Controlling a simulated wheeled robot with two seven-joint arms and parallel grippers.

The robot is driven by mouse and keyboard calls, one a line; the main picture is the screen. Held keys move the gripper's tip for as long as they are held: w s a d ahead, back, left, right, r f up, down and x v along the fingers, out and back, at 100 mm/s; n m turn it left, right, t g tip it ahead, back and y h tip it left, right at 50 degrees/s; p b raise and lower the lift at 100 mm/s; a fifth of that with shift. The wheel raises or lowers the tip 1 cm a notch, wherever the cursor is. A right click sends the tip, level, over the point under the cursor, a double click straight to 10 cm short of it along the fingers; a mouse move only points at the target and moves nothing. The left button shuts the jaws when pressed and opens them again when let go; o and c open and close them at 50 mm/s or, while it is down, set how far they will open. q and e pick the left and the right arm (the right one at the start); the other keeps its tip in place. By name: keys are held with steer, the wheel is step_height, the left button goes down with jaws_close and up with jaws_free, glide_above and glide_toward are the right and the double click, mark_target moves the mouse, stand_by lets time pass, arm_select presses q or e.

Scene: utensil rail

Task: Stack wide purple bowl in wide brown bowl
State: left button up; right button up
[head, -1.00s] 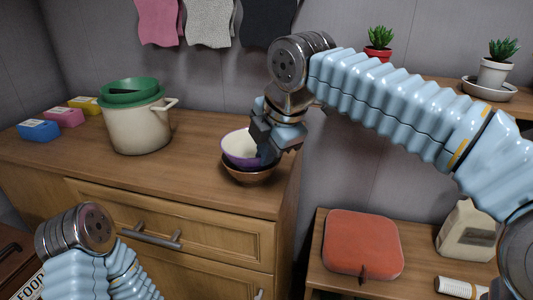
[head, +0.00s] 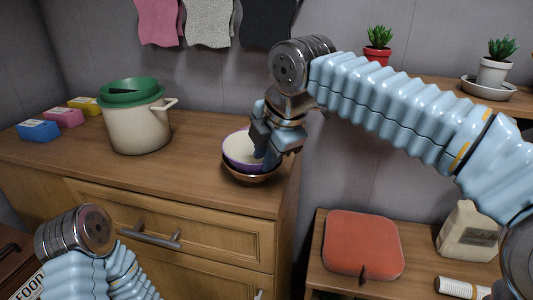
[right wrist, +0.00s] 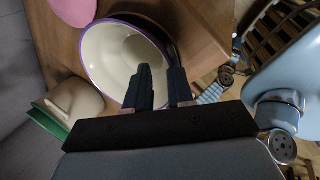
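The wide purple bowl (head: 240,150), cream inside with a purple rim, sits nested in the wide brown bowl (head: 252,179) near the right end of the counter. Only a strip of the brown bowl shows below it. In the right wrist view the purple bowl (right wrist: 112,60) fills the upper middle, and a dark edge beyond it is partly hidden. My right gripper (head: 270,155) is at the purple bowl's right rim, one finger inside and one outside. In the wrist view its fingers (right wrist: 159,80) stand apart with a gap. My left gripper is out of view.
A cream pot (head: 138,128) with green bowls (head: 133,92) on top stands left on the counter (head: 190,165). Several small boxes lie farther left. Cloths hang on the wall above. A lower surface at right holds a red cushion-like item (head: 362,243).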

steer(key=shift+f, duration=0.35)
steer(key=shift+r, duration=0.15)
steer(key=p+v, duration=0.3)
steer(key=v, duration=1)
steer(key=shift+w+r, duration=0.15)
steer(key=shift+w, duration=0.1)
